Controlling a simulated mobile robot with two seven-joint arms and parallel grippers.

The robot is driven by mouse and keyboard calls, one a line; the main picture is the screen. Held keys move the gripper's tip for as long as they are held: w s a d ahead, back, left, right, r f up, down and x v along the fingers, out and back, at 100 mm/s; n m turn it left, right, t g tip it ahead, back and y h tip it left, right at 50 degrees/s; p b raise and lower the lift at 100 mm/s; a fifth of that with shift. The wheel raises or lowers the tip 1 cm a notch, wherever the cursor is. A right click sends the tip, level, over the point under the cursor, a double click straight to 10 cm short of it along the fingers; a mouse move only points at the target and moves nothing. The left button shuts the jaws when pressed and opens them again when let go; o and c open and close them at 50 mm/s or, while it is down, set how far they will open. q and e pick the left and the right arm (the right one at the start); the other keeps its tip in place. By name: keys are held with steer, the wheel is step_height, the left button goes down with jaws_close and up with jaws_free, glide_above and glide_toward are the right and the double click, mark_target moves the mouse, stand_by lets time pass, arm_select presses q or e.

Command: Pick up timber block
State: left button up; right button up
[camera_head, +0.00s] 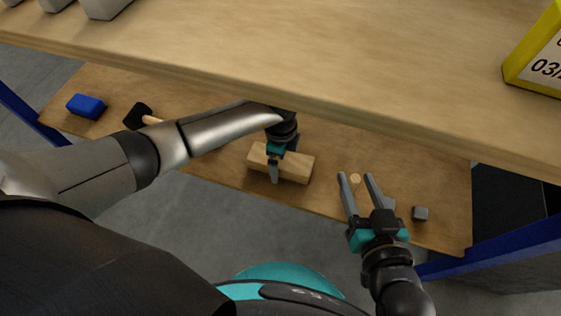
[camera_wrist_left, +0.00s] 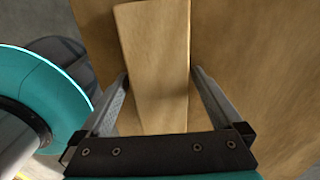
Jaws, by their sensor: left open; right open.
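The timber block (camera_head: 297,168) is a pale wooden bar lying on the lower shelf in the head view. It also shows in the left wrist view (camera_wrist_left: 155,50), running between my fingers. My left gripper (camera_head: 273,172) is open over the block, and in the left wrist view its fingers (camera_wrist_left: 160,85) stand on either side of the block with small gaps. My right gripper (camera_head: 358,180) is open and empty, to the right of the block over the shelf's front part.
The upper shelf (camera_head: 300,60) overhangs the lower shelf (camera_head: 215,175). A blue block (camera_head: 86,106) and a black-headed mallet (camera_head: 138,116) lie at the left. A small wooden disc (camera_head: 355,178) and a grey cube (camera_head: 420,213) lie at the right. A yellow box (camera_head: 540,60) stands above.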

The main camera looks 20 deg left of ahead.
arm_select(q)
steer(key=shift+c, duration=0.2)
steer(key=c, duration=1.5)
